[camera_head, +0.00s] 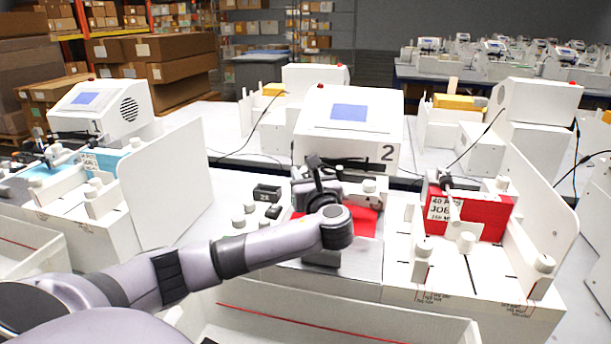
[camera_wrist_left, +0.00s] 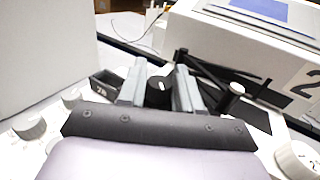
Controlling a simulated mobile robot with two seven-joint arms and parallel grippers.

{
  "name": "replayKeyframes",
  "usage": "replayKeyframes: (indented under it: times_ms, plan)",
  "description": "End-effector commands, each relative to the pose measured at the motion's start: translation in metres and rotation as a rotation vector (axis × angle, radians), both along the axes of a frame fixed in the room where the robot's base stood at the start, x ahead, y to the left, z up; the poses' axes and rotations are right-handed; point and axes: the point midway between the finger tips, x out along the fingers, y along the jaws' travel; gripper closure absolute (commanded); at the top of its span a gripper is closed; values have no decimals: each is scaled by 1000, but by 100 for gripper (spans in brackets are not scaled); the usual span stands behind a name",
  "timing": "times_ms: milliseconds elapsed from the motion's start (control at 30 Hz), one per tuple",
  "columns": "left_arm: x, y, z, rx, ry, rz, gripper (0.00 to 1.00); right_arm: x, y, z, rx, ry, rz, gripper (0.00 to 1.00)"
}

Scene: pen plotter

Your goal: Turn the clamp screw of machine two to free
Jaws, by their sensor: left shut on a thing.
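Machine two (camera_head: 350,117) is the white box with a blue screen and a black "2", at the centre of the head view. It also shows at the right of the wrist view (camera_wrist_left: 265,50). A black knob (camera_wrist_left: 160,92), which looks like the clamp screw, stands between the two grey fingers of my left gripper (camera_wrist_left: 159,91). The gripper is shut on it. In the head view my left wrist covers the knob and the fingertips. I cannot read which way the knob is turned. My right gripper is not in view.
A red sheet (camera_head: 365,221) lies under my wrist. A red block with a job card (camera_head: 490,218) stands at right. A tall white panel (camera_head: 165,185) rises at left.

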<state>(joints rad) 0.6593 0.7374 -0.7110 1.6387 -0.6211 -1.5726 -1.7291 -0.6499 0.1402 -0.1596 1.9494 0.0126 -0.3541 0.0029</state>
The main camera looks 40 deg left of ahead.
Motion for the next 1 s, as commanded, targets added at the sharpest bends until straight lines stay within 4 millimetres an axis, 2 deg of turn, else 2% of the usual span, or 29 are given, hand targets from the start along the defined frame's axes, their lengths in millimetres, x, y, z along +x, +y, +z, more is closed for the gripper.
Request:
replayKeyframes:
  times_ms: [633,667,700,1000]
  plan:
    - [0,1,1,3,-3,47,97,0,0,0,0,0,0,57]
    - [0,1,1,3,-3,47,56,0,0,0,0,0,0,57]
    - [0,1,1,2,-4,47,48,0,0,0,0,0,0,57]
    - [0,-1,1,1,-2,46,48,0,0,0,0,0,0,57]
